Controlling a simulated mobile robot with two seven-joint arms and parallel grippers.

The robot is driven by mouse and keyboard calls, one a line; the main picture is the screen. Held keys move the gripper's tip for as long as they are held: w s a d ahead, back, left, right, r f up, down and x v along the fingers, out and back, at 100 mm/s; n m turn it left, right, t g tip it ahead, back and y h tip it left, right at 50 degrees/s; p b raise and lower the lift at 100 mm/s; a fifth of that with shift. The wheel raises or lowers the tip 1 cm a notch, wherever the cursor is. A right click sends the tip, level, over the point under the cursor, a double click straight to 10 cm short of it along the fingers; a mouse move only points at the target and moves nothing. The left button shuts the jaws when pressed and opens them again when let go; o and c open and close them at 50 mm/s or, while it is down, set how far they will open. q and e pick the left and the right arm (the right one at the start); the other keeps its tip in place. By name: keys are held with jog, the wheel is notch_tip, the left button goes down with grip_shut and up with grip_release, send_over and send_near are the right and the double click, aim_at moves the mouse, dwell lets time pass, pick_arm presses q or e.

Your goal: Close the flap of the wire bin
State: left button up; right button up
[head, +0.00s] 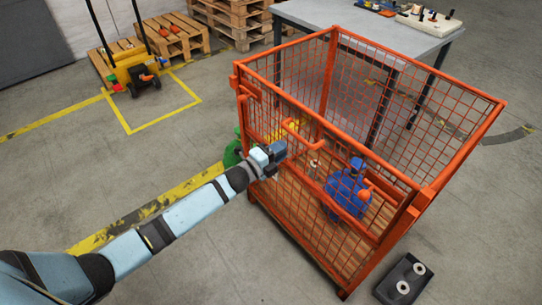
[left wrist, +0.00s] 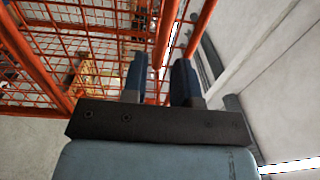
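The orange wire bin (head: 330,75) stands at the centre right in the head view. Its front has an upper mesh part, the flap (head: 345,160), with an orange handle (head: 300,135). I cannot tell how far the flap leans from the bin. My left gripper (head: 279,151) is at the front left of the bin, close to the handle. In the left wrist view its two dark fingers (left wrist: 160,80) are apart, with an orange bar (left wrist: 167,32) showing between them. I cannot tell whether they touch it. My right gripper is not in view.
A blue object (head: 347,188) is inside the bin. A grey table (head: 375,25) stands behind it. A black box with white rolls (head: 405,280) is on the floor at the front right. A green object (head: 233,152) is beside the bin. A yellow pallet truck (head: 135,70) is far left.

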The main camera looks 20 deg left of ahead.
pick_arm(q)
jog(key=v, duration=0.3)
jog(key=shift+s+a, duration=0.2)
jog(key=shift+s, duration=0.15)
jog(key=s+d+f+n+g+y, duration=0.1)
jog(key=s+f+n+g+y, duration=0.3)
jog(key=s+n, duration=0.8)
jog(key=s+d+f+n+g+y, duration=0.15)
jog(key=s+f+n, duration=0.6)
jog(key=s, duration=0.85)
notch_tip(320, 180, up, 13)
jog(key=s+a+n+p, duration=0.1)
jog(key=s+p, duration=0.1)
jog(key=p, duration=1.1)
jog(key=shift+a+r, duration=0.2)
jog(key=shift+a, duration=0.05)
jog(key=shift+n+y, duration=0.25)
